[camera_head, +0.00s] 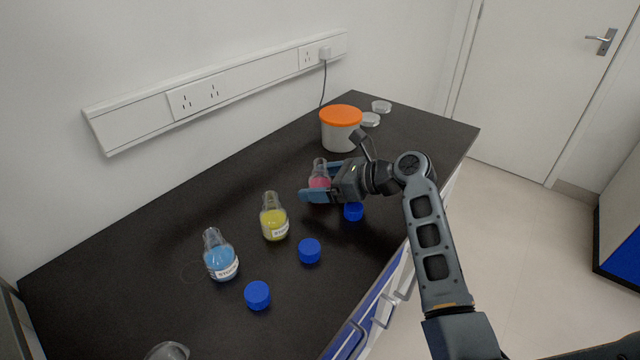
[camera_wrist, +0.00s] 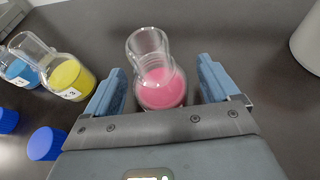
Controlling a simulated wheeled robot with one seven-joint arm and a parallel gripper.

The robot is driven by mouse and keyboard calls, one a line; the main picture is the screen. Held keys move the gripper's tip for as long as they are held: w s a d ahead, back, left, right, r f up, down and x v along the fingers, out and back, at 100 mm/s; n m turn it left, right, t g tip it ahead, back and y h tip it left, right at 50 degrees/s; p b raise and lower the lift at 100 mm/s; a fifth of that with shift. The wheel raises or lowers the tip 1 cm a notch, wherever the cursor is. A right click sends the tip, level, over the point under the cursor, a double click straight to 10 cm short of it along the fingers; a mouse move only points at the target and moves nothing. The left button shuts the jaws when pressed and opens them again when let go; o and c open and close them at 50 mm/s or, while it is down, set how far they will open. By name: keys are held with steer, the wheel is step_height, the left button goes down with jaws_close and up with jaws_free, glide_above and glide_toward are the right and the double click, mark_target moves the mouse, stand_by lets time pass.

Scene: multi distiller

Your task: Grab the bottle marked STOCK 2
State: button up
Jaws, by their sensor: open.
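Three clear flasks with coloured liquid stand upright on the black bench. The pink one (camera_head: 320,181) is farthest along the bench and shows large in the wrist view (camera_wrist: 158,84); its label is hidden from both cameras. My gripper (camera_head: 315,184) is open, with its blue fingers on either side of the pink flask and a gap at each side in the wrist view (camera_wrist: 160,72). The yellow flask (camera_head: 273,219) has a white label that seems to end in 3 in the wrist view (camera_wrist: 71,79). The blue flask (camera_head: 219,257) has a label too small to read surely.
Blue caps lie along the front side: one near my gripper (camera_head: 354,211), one by the yellow flask (camera_head: 309,250), one by the blue flask (camera_head: 257,295). A white tub with orange lid (camera_head: 340,135) stands behind the pink flask. A wall socket rail (camera_head: 215,92) runs behind the bench.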

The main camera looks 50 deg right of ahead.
steer(key=shift+c, duration=0.4)
steer(key=c, duration=1.1)
steer(key=shift+r, duration=0.15)
